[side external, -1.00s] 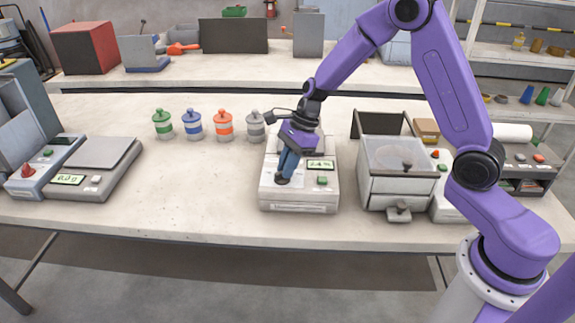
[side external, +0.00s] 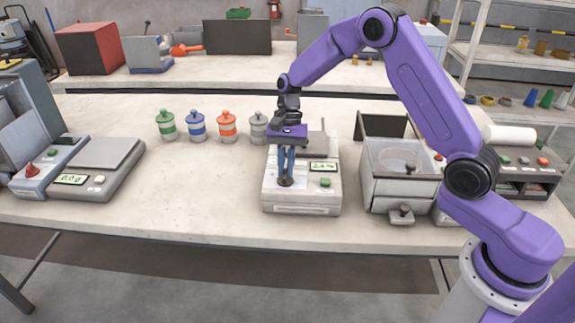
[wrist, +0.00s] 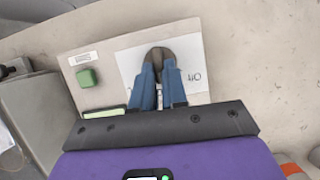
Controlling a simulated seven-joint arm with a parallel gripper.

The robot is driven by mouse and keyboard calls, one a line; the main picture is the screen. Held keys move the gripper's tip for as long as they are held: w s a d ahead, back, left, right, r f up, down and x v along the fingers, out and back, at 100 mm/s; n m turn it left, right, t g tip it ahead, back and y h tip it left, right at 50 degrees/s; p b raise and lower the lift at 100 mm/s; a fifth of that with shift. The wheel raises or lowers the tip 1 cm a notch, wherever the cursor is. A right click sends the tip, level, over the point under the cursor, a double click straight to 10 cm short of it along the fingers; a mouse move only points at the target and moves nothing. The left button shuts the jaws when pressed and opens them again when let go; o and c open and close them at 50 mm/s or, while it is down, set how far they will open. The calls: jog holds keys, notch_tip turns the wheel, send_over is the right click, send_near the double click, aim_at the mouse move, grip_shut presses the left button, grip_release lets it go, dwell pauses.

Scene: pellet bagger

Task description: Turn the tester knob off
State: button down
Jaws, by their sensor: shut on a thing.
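The tester (side external: 301,199) is a pale grey box in the middle of the bench, with a lit display (side external: 323,167) and a green button (side external: 326,183). Its dark round knob (side external: 285,183) is at the front left of its top. My gripper (side external: 286,176) points down over the tester, its blue fingers shut on the knob. In the wrist view the fingers (wrist: 158,72) sit on both sides of the dark knob (wrist: 159,55), over a white marked plate (wrist: 190,62). The green button also shows there (wrist: 87,78). Most of the knob's pointer and dial marks are hidden.
Green, blue, orange and grey lidded jars stand behind and left of the tester. A scale (side external: 95,168) and a box with a red knob (side external: 32,171) are at left. A clear-lidded machine (side external: 400,170) stands close on the right. The bench left of the tester is clear.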

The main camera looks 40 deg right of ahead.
jog(key=n, duration=0.2)
jog(key=n+h, duration=0.1)
jog(key=n, duration=0.1)
jog(key=n+g+h, duration=0.1)
jog(key=n, duration=0.1)
jog(key=shift+w+a+n, duration=0.25)
jog(key=shift+a+n, duration=0.05)
jog(key=shift+a, duration=0.1)
jog(key=n, duration=0.2)
jog(key=n+h, duration=0.1)
jog(key=n, duration=0.1)
jog(key=n+h, duration=0.1)
jog(key=n, duration=0.1)
jog(key=shift+a, duration=0.35)
jog(key=c, duration=1.2)
grip_release()
jog(key=shift+o, duration=0.2)
jog(key=v, duration=1.2)
jog(key=shift+a, duration=0.25)
jog(key=shift+w, duration=0.1)
